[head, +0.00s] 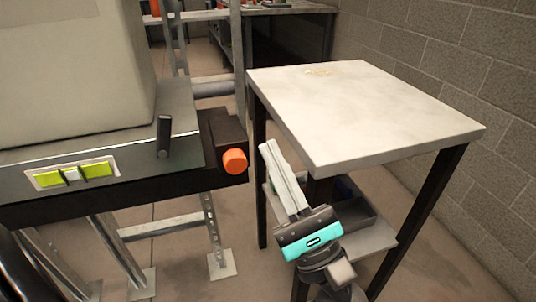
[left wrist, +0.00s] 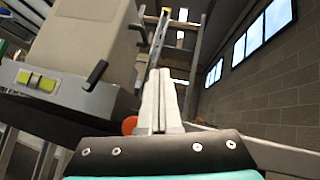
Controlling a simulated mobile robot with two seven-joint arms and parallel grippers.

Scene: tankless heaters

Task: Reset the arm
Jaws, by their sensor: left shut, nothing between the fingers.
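My left gripper (head: 270,147) is in front of the small table, pointing up and slightly left, with its fingers together and nothing between them. In the left wrist view its two pale fingers (left wrist: 161,72) lie side by side, closed. The gripper is just right of the orange knob (head: 234,161) on the machine, apart from it in the head view. The knob is partly hidden behind the gripper in the left wrist view (left wrist: 130,125). My right gripper is not in either view.
A machine (head: 183,122) with a grey housing, yellow-green buttons (head: 97,170) and a black lever (head: 163,137) stands at left. The small table (head: 370,105) has a bare top except for a faint patch. A dark tray (head: 358,218) sits on its lower shelf. A block wall (head: 440,50) bounds the right.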

